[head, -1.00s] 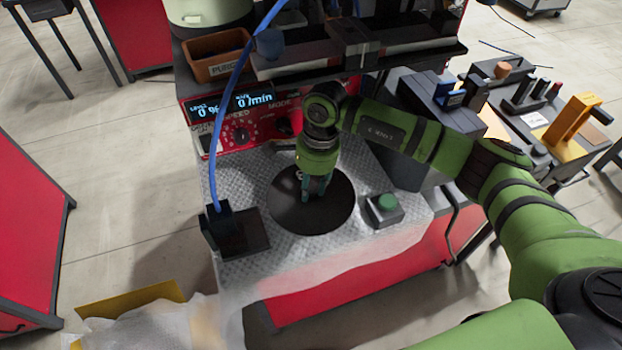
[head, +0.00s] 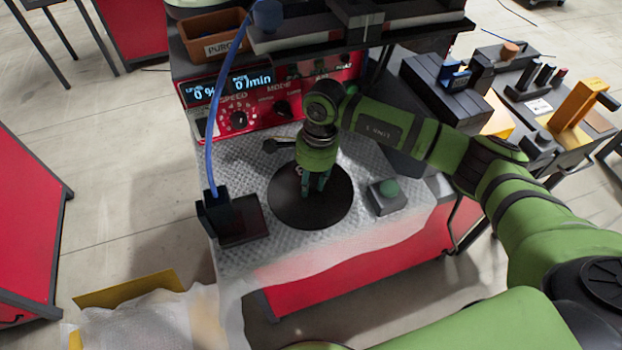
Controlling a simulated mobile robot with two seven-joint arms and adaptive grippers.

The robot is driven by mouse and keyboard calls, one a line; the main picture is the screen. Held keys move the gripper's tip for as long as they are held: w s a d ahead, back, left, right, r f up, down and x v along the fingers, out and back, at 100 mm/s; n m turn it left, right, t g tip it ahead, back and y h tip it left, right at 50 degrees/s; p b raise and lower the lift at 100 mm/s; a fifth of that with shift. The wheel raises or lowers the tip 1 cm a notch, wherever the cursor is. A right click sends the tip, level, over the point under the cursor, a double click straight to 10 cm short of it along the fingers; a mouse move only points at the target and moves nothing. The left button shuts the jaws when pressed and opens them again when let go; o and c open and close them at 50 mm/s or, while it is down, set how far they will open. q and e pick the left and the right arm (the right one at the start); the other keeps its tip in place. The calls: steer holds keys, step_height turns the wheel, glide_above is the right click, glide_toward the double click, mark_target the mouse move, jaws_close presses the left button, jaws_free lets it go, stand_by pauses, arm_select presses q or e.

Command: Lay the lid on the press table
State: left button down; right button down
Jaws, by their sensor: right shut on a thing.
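The lid is a round black disc (head: 285,207) at the middle of the press table (head: 245,263), which has a grey patterned metal top. My right gripper (head: 312,190) points down over the lid's middle and is shut on it, with the fingers hiding the grip point. The lid looks flat and level. I cannot tell whether its underside touches the table top. My left gripper is not in view.
A red control panel (head: 270,103) stands behind the lid.

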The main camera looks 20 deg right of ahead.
mark_target(315, 179)
steer(key=shift+f+b, duration=0.35)
steer(key=c, duration=0.8)
jaws_free()
steer(key=shift+c, duration=0.2)
steer(key=shift+r, duration=0.1)
steer(key=r, duration=0.5)
steer(key=d+r, duration=0.1)
steer(key=r, duration=0.1)
steer(key=shift+w+r, duration=0.15)
